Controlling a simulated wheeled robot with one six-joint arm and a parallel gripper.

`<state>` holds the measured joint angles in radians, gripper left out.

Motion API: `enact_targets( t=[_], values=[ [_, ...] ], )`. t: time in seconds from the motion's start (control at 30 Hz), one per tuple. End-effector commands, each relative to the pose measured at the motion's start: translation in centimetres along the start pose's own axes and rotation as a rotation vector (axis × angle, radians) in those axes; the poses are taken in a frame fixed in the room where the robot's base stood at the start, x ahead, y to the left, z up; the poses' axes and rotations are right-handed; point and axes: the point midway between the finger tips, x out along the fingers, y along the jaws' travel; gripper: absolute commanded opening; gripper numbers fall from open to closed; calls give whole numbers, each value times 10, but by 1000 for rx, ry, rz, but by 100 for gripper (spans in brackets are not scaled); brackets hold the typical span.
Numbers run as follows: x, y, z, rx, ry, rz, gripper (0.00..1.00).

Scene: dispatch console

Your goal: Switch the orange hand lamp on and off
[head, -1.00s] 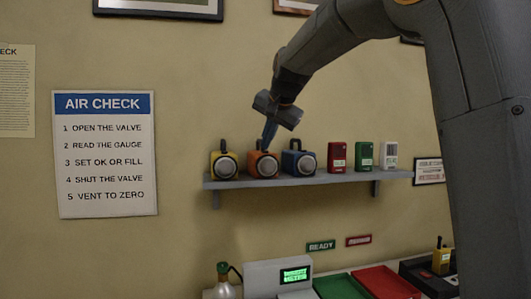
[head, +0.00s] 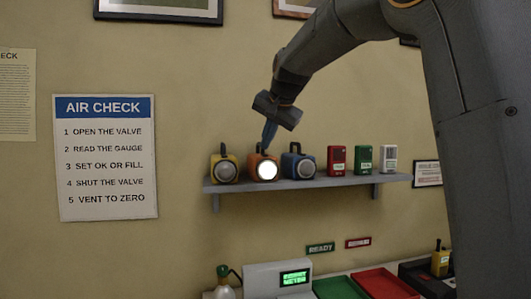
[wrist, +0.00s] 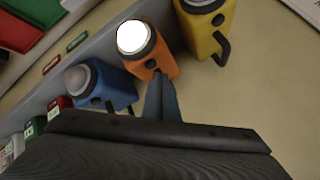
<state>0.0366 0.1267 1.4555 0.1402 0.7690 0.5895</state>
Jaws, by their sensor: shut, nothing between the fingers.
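The orange hand lamp (head: 263,166) stands on the wall shelf between a yellow lamp (head: 225,167) and a blue lamp (head: 298,165). Its round lens glows bright white. The orange lamp also shows in the wrist view (wrist: 157,62), its lens lit. My gripper (head: 266,150) points down at the top of the orange lamp, fingers shut and empty. In the wrist view my fingertips (wrist: 160,76) reach the lamp's top, by a dark part there; whether they touch it I cannot tell. The yellow and blue lamps have grey, unlit lenses.
The shelf (head: 330,181) also holds a red (head: 337,160), a green (head: 363,159) and a white device (head: 388,158) to the right. Below are a grey meter with a green display (head: 293,278), a green tray (head: 339,288) and a red tray (head: 385,282).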

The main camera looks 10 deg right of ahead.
Motion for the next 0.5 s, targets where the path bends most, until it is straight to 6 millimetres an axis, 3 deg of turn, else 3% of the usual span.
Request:
enact_targets(
  t=[0.5],
  values=[
    [-7,-5,-5,0,0,0,0]
  ],
)
